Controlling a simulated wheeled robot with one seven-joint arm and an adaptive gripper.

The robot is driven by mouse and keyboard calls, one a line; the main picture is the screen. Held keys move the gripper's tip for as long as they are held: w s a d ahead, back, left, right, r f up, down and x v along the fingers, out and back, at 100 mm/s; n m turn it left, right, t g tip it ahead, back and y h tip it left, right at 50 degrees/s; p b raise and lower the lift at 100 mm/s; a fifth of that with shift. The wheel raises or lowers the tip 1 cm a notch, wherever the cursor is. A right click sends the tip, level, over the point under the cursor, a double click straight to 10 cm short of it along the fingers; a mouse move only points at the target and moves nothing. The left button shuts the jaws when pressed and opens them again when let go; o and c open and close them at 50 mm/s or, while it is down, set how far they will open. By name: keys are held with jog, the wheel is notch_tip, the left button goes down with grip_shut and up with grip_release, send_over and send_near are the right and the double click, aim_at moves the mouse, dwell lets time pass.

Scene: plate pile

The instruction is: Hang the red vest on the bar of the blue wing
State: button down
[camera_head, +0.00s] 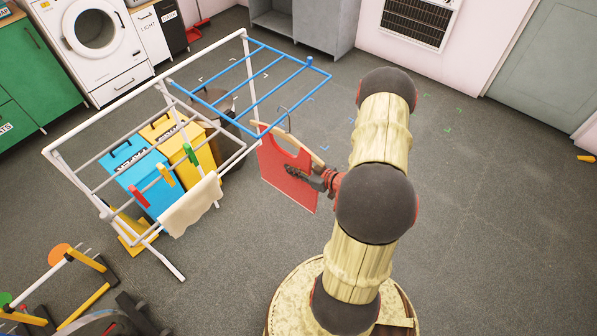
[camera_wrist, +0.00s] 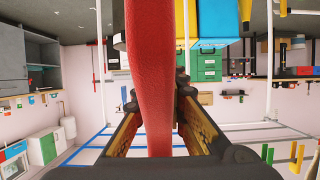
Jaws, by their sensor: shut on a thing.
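The red vest (camera_head: 284,176) hangs on a wooden hanger (camera_head: 300,144) with a thin metal hook (camera_head: 281,117) at its top. My gripper (camera_head: 322,178) is shut on the red vest near its right side. In the wrist view the red vest (camera_wrist: 148,75) runs between the fingers of my gripper (camera_wrist: 157,120). The blue wing (camera_head: 250,85) of the drying rack sticks out to the right, with several blue bars. The hook is close to the wing's near right part in the head view; I cannot tell whether it touches a bar.
The white drying rack (camera_head: 148,98) stands left, with a cream cloth (camera_head: 192,206) and coloured pegs on it. Blue (camera_head: 137,172) and yellow bins stand beneath. A washing machine (camera_head: 97,35) and grey cabinet are behind. Floor to the right is mostly clear.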

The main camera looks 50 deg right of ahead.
jog(key=shift+w+a+f+b, duration=0.1)
jog(key=shift+w+f+b, duration=0.2)
jog(key=shift+f+b, duration=0.25)
jog(key=shift+w+d+f+b, duration=0.1)
jog(key=shift+w+f+b, duration=0.3)
jog(key=shift+f, duration=0.3)
jog(key=shift+w+a+f+b, duration=0.1)
jog(key=shift+w+f+b, duration=0.15)
jog(key=shift+f+b, duration=0.3)
jog(key=shift+f, duration=0.15)
jog(key=c, duration=1.7)
grip_release()
jog(key=shift+c, duration=0.2)
jog(key=v, duration=1.2)
jog(key=shift+f, duration=0.1)
